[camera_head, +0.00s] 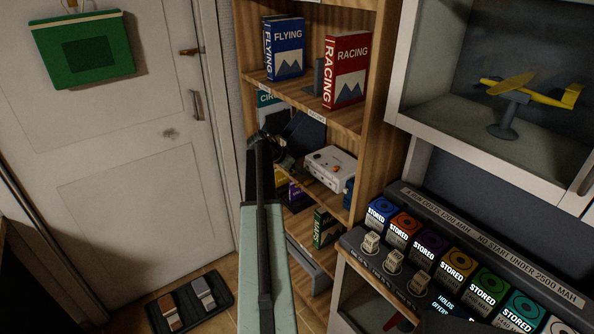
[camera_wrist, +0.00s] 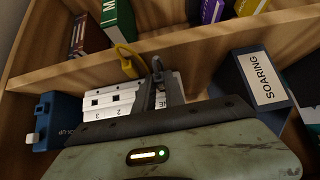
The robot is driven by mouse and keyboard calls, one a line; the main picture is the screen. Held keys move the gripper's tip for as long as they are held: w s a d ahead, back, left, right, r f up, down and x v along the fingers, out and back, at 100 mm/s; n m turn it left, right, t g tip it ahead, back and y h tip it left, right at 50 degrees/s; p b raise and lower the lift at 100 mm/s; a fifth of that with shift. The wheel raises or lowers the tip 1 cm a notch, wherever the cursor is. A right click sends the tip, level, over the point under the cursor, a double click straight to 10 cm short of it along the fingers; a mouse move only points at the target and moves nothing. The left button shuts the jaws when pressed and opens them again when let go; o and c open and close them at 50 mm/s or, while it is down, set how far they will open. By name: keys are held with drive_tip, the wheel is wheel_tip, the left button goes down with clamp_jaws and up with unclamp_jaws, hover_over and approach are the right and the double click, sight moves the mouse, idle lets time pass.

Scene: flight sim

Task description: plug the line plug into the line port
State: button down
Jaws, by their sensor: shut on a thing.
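A white box (camera_head: 330,167) stands on the middle shelf. In the wrist view the white box (camera_wrist: 105,104) shows dark square ports numbered 2 and 3; its lettered part beside my fingers is partly covered, so I cannot make out the line port. My gripper (camera_wrist: 167,78) is shut in front of the box. In the head view my gripper (camera_head: 277,155) is dark and small, left of the box.
A blue box labelled SOARING (camera_wrist: 258,85) stands close on the right in the wrist view, and a blue block (camera_wrist: 57,118) on the left. Shelf boards (camera_head: 312,112) bound the space above and below. A counter with several STORED boxes (camera_head: 420,245) lies to the right.

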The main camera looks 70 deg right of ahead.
drive_tip(key=shift+s+d, duration=0.35)
drive_tip(key=shift+d, duration=0.25)
drive_tip(key=c, duration=1.3)
unclamp_jaws()
drive_tip(key=shift+a, duration=0.1)
drive_tip(key=p+v, duration=0.5)
drive_tip(key=v, duration=0.2)
drive_tip(key=shift+w+a+r+p, duration=0.1)
drive_tip(key=shift+a+r+p, duration=0.05)
drive_tip(key=shift+r+p, duration=0.2)
drive_tip(key=shift+w, duration=0.1)
